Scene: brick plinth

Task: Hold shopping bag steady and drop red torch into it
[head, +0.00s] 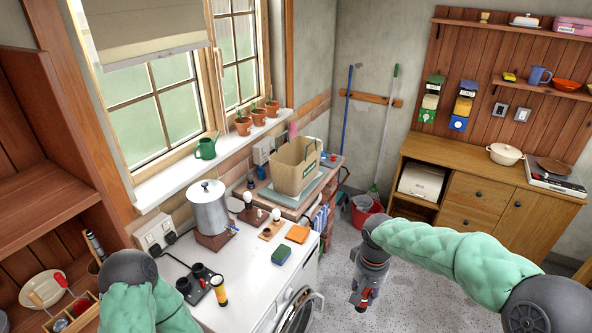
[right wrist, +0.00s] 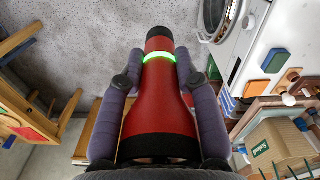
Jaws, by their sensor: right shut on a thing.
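The shopping bag (head: 296,168) is an open brown paper bag with a green label. It stands upright on the brick plinth by the window wall, and it also shows at the lower right of the right wrist view (right wrist: 278,150). My right gripper (head: 362,299) is shut on the red torch (right wrist: 160,104), which has a black end and a glowing green ring. The gripper hangs over the open floor, to the right of the bag and apart from it. In the head view the torch is mostly hidden by the fingers. My left gripper is out of the head view; only its arm shows at the lower left.
A red bucket (head: 365,214) stands on the floor beyond the plinth. A wooden cabinet (head: 480,185) is at the right.

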